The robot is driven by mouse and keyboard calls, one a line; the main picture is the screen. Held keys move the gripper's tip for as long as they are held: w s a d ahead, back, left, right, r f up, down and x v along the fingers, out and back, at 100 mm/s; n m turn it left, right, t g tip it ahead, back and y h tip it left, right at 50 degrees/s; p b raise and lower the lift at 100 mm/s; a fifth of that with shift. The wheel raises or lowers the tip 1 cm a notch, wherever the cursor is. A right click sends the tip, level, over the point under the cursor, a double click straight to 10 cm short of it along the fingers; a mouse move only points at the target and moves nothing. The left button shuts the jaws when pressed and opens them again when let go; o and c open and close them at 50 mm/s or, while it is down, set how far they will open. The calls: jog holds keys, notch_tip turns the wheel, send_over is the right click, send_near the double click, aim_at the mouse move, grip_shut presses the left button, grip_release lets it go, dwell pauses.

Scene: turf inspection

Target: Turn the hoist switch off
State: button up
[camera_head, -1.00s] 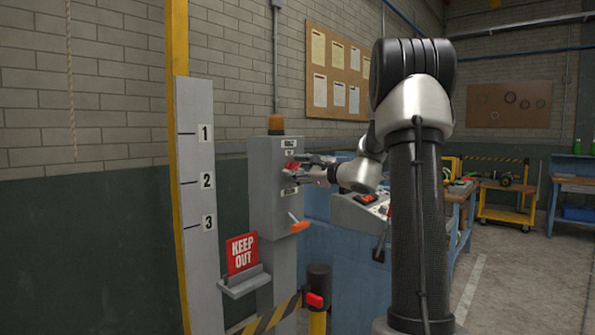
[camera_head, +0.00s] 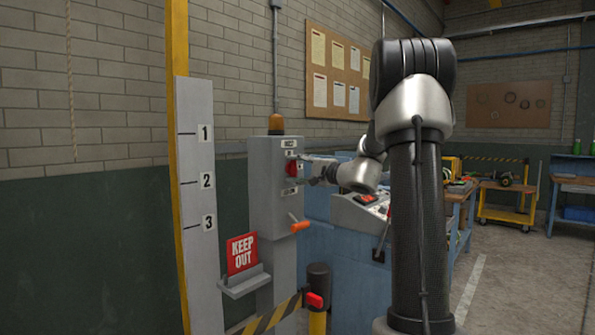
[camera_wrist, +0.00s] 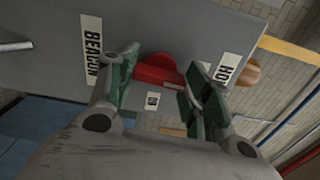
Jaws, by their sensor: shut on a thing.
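The red hoist switch (camera_head: 291,170) is on the front of a grey control box (camera_head: 264,185). In the wrist view the red handle (camera_wrist: 158,70) lies between a BEACON label (camera_wrist: 91,50) and a partly hidden label starting with HO (camera_wrist: 228,70). A small ON label (camera_wrist: 153,100) is beside it. My gripper (camera_head: 305,170) is at the box front, and its two green-padded fingers (camera_wrist: 160,85) are shut on the red handle, one on each side. The right finger covers part of the handle's end.
An orange-tipped lever (camera_head: 299,227) juts out below the switch. An orange beacon (camera_head: 276,124) tops the box. A KEEP OUT sign (camera_head: 242,253) and a striped barrier (camera_head: 272,316) stand in front. A sloped control panel (camera_head: 360,215) is just right.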

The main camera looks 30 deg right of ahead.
jog(key=shift+f+n, duration=0.1)
jog(key=shift+n, duration=0.5)
jog(key=o, duration=1)
jog(key=v, duration=1.2)
